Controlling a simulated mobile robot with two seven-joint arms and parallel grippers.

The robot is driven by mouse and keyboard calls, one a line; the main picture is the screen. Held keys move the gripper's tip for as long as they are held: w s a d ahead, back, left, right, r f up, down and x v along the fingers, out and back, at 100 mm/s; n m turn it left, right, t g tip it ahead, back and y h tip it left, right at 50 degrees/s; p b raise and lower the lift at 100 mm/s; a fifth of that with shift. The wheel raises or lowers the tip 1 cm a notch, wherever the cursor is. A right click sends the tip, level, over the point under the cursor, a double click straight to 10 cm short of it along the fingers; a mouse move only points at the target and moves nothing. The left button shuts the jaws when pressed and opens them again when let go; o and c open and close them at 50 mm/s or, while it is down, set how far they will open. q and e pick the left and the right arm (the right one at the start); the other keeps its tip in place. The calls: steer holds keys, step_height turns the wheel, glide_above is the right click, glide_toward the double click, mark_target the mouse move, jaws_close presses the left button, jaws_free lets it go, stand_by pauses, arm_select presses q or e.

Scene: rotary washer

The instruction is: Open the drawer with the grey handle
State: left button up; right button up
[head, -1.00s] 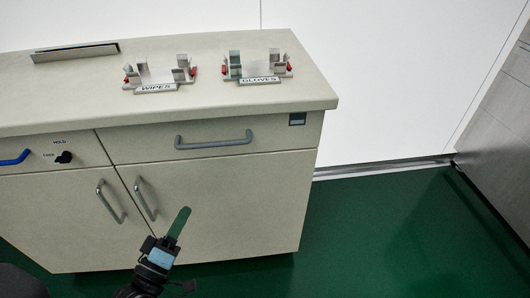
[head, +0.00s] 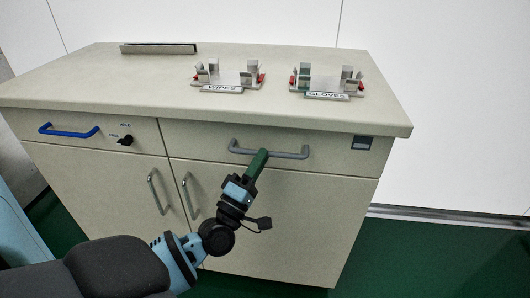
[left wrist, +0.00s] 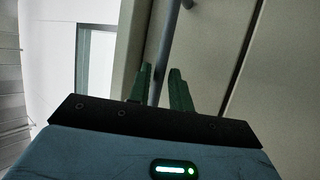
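The drawer (head: 338,163) with the grey handle (head: 285,154) is under the right part of the counter and looks shut. My left gripper (head: 260,157) reaches up from below, with its green fingertips at the middle of the grey handle. In the left wrist view, the two green fingers (left wrist: 162,84) stand apart, and the grey handle bar (left wrist: 169,42) runs into the gap between them, nearer the left finger. The gripper looks open around the bar, not shut on it. My right gripper is in neither view.
A drawer with a blue handle (head: 68,131) and a black knob (head: 125,141) is to the left. Two cupboard door handles (head: 158,192) (head: 187,196) are below. WIPES (head: 228,78) and GLOVES (head: 326,82) holders stand on the counter (head: 150,80). Green floor is clear at right.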

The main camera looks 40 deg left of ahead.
arm_select(q)
steer(key=shift+x, duration=1.2)
jaws_close()
